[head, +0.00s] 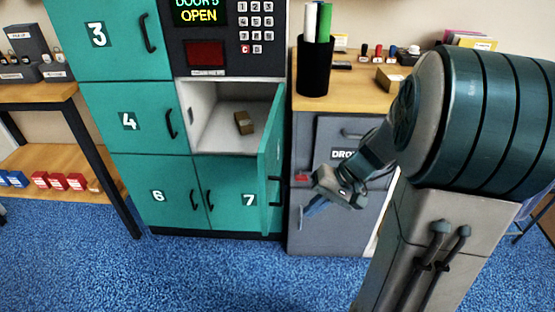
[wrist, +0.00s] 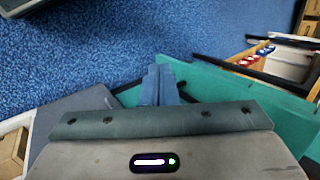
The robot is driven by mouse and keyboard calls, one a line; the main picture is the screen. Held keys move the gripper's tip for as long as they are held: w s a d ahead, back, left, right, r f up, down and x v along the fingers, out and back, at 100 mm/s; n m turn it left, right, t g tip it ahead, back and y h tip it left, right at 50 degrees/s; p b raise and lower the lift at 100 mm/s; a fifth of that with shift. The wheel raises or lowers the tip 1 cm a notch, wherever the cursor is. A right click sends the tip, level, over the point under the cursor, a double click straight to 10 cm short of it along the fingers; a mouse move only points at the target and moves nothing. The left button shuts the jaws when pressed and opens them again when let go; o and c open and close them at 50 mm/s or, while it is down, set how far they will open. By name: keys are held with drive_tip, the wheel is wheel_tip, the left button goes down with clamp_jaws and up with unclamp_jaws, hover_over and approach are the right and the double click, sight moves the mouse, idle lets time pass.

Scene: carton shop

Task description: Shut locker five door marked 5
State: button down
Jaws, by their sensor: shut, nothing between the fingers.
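The locker five compartment (head: 212,132) stands open, with a small brown carton (head: 244,122) on its floor. Its teal door (head: 268,165) is swung out towards me from the right side of the opening and shows as a narrow strip; its number is not readable. My gripper (head: 312,208) is to the right of the door, in front of the grey cabinet, low and pointing down-left. In the wrist view my gripper (wrist: 158,84) has its blue fingers together with nothing between them. A teal surface (wrist: 225,85) lies beside them; I cannot tell whether they touch it.
Lockers 3 (head: 105,38), 4 (head: 140,125), 6 (head: 165,205) and 7 (head: 232,195) are shut. The panel display (head: 200,14) reads "DOOR 5 OPEN". A grey cabinet (head: 325,150) stands right of the lockers. Blue carpet (head: 230,275) in front is clear.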

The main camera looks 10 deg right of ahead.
drive_tip(key=w+d+r+m+t+y+p, duration=0.1)
drive_tip(key=w+d+r+t+y+p, duration=0.2)
drive_tip(key=r+p, duration=0.4)
drive_tip(key=h, duration=0.1)
approach(267, 191)
drive_tip(key=d+f+x, duration=0.1)
drive_tip(key=x, duration=0.4)
drive_tip(key=shift+w+a+g+b, duration=0.3)
drive_tip(key=shift+w+a, duration=0.05)
drive_tip(key=shift+a, duration=0.45)
